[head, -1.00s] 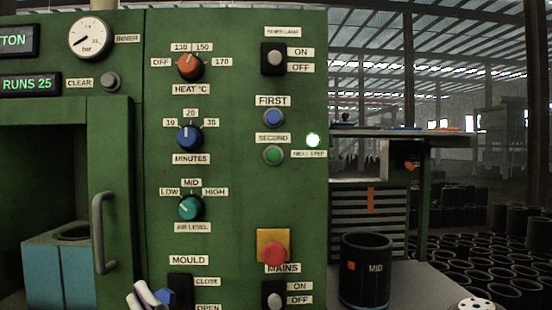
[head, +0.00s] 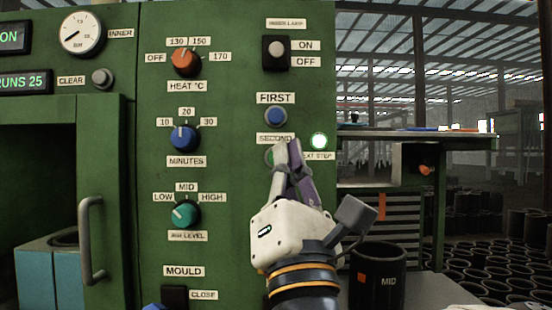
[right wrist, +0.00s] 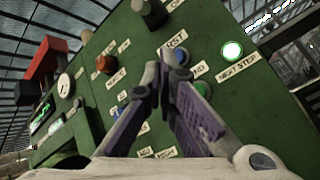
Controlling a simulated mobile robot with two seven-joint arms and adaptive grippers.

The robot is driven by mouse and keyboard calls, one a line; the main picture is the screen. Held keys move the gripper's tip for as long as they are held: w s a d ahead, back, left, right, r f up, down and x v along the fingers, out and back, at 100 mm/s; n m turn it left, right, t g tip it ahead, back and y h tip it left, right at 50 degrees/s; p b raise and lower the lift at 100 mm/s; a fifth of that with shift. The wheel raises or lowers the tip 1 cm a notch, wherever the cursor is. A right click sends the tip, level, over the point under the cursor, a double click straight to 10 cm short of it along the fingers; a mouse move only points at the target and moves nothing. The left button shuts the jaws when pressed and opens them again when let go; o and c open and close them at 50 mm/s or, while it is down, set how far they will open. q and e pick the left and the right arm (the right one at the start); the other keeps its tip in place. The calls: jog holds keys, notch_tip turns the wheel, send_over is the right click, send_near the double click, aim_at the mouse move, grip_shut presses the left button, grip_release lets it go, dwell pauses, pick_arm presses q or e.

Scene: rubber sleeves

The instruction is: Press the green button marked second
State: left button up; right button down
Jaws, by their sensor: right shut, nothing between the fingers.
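The green button (head: 269,156) marked SECOND is on the green panel, below the blue FIRST button (head: 275,116). In the head view only a sliver of it shows at the left of my fingers. My right gripper (head: 288,146) is shut and empty, its fingertips in front of the button and the lower edge of the SECOND label (head: 275,138). In the right wrist view the green button (right wrist: 202,88) shows beside the right finger of the gripper (right wrist: 158,72). I cannot tell whether the fingertips touch the panel.
A lit green lamp (head: 319,141) marked NEXT STEP is just right of the fingers. Knobs for heat (head: 185,64), minutes (head: 183,138) and air level (head: 185,214) are to the left. A black MID sleeve (head: 377,278) stands at the lower right. My forearm hides the mains controls.

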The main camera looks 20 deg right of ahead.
pick_arm(q)
jog(key=shift+s+f+g+b, duration=0.4)
jog(key=shift+s+f+b, duration=0.65)
jog(key=shift+f, duration=0.1)
pick_arm(e)
jog(key=w+d, duration=0.2)
jog(key=w, duration=0.6)
jog(key=shift+w+d, duration=0.2)
jog(key=shift+w, duration=0.05)
pick_arm(q)
jog(key=shift+f, duration=0.1)
pick_arm(e)
jog(key=shift+w+y, duration=0.1)
jog(key=shift+y, duration=0.2)
pick_arm(q)
jog(key=shift+s+f, duration=0.25)
jog(key=shift+s, duration=0.05)
pick_arm(e)
jog(key=shift+w+d, duration=0.1)
jog(key=shift+w, duration=0.25)
